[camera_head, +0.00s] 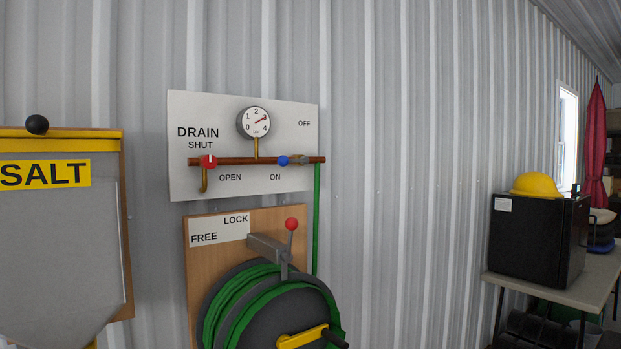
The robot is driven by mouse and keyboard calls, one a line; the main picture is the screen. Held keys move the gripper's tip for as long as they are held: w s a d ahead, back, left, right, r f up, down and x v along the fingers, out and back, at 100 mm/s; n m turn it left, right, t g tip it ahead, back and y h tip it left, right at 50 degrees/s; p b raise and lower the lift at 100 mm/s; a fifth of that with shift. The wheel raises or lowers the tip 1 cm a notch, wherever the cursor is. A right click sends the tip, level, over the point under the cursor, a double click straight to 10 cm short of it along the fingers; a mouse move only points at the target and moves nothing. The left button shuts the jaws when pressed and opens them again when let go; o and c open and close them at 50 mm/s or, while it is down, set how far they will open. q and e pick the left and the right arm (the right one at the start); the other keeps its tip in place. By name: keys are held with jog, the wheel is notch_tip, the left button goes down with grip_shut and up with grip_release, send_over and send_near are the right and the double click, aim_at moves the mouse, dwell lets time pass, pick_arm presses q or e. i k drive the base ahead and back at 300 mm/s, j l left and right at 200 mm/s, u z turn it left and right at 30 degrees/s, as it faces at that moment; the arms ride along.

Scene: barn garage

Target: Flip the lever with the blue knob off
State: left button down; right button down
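The blue knob (283,160) is on a short lever in front of the copper pipe (235,160) on the white wall panel (225,108). The ON label (275,177) is just below the knob. The OFF label (304,124) is above the valve, at the panel's upper right. Neither of my grippers is in view.
A red knob (209,161) sits left on the same pipe, below a round gauge (254,122). Below are a green hose reel (265,305) and a red-tipped lever (291,225). A salt bin (60,240) stands left. A table (600,270) with a black box (535,240) stands right.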

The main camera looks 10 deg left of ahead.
aim_at(282, 161)
jog(key=i+l, duration=0.2)
jog(key=l, duration=0.15)
jog(key=i+l+u, duration=0.1)
jog(key=i+l, duration=0.35)
jog(key=l, duration=0.2)
jog(key=i+l+u, duration=0.1)
jog(key=l, duration=0.25)
jog(key=i+l, duration=0.25)
jog(key=i+l+u, duration=0.15)
jog(key=l, duration=0.35)
jog(key=i, duration=0.05)
